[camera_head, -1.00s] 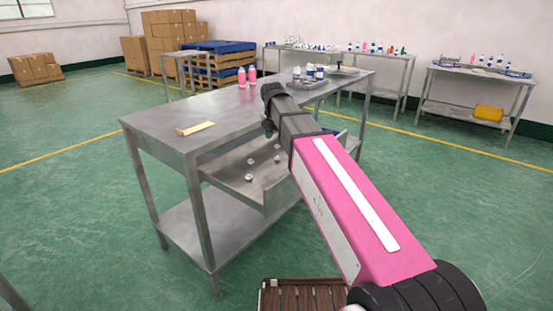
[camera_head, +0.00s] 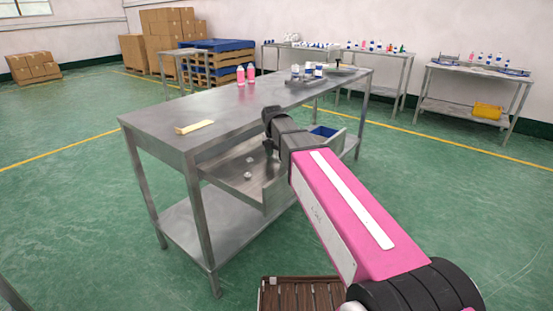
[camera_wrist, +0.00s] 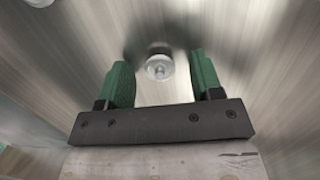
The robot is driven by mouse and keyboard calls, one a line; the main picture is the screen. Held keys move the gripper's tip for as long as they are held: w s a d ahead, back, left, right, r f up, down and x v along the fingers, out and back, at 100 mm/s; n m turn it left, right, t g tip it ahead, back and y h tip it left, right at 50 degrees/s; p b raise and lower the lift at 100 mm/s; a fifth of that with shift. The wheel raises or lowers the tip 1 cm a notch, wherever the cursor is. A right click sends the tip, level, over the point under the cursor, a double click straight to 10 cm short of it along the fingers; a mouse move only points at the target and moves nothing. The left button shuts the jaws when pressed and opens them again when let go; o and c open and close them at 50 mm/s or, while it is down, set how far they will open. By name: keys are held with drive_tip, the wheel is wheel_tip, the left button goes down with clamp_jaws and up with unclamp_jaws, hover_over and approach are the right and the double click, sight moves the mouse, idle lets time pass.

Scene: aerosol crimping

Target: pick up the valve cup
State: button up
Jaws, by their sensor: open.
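My gripper (camera_head: 268,148) is lowered over the open drawer (camera_head: 228,178) of the steel table. In the wrist view its green fingers (camera_wrist: 160,72) are open. A small silvery valve cup (camera_wrist: 158,66) lies between the fingertips, apart from both, on the metal drawer floor. Part of another cup (camera_wrist: 40,2) shows at the top left edge. In the head view two valve cups lie in the drawer left of my gripper, one nearer (camera_head: 248,174) and one farther (camera_head: 250,160). The cup between the fingers is hidden there by my gripper.
The drawer's walls surround my gripper. A blue bin (camera_head: 325,131) sits to its right. Boxes and side tables stand far back.

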drive_tip(key=c, duration=1)
drive_tip(key=shift+r, duration=0.1)
